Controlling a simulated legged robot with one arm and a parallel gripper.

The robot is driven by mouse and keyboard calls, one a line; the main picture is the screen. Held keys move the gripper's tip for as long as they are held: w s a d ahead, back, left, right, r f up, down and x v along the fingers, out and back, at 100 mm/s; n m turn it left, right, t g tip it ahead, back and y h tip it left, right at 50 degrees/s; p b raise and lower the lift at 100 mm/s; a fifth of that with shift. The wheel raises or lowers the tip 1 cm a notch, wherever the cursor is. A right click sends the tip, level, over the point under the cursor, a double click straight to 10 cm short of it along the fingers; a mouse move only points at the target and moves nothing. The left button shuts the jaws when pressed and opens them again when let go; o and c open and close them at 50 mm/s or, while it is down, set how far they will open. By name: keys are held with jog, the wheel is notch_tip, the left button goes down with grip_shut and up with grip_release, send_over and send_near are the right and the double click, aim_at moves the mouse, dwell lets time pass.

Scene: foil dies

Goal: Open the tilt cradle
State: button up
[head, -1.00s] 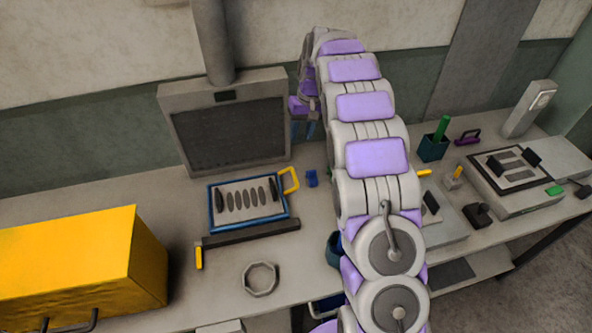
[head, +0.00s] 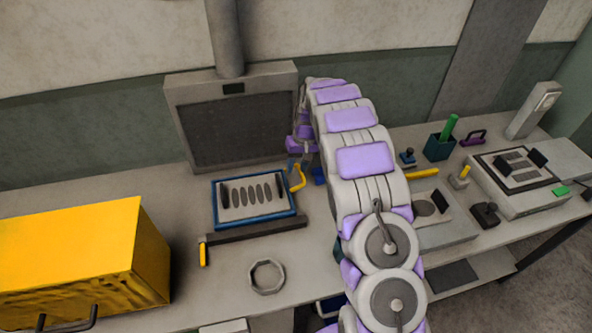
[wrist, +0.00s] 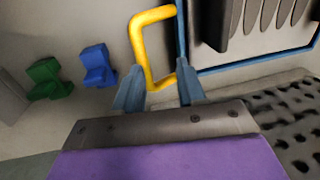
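The tilt cradle is a blue-framed tray (head: 254,222) with several dark oval slots, lying flat on the bench in the head view. Its yellow handle (head: 297,178) sticks out at the right side. In the wrist view the blue frame (wrist: 262,62) is at upper right and the yellow handle (wrist: 141,45) reaches between my fingers. My gripper (wrist: 158,86) is open, with a blue-grey finger on each side of the handle's lower part and a gap showing. Whether a finger touches the handle I cannot tell. In the head view my gripper is partly hidden behind my arm.
A grey hood with a dark screen (head: 236,132) stands behind the cradle. A dark bar (head: 254,231) with a yellow grip lies in front. A large yellow box (head: 75,255) is at left. Small blue (wrist: 97,66) and green (wrist: 48,79) blocks stand near my gripper.

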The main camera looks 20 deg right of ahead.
jog(key=d, duration=0.1)
jog(key=d+f, duration=0.1)
jog(key=d, duration=0.1)
jog(key=shift+d+f, duration=0.15)
jog(key=shift+f, duration=0.2)
jog(key=shift+a+r, duration=0.1)
jog(key=shift+a, duration=0.95)
jog(key=shift+c, duration=1)
jog(key=shift+a, duration=0.25)
jog(key=shift+c, duration=1.5)
jog(key=shift+d, duration=0.75)
grip_shut()
jog(key=shift+a, duration=0.3)
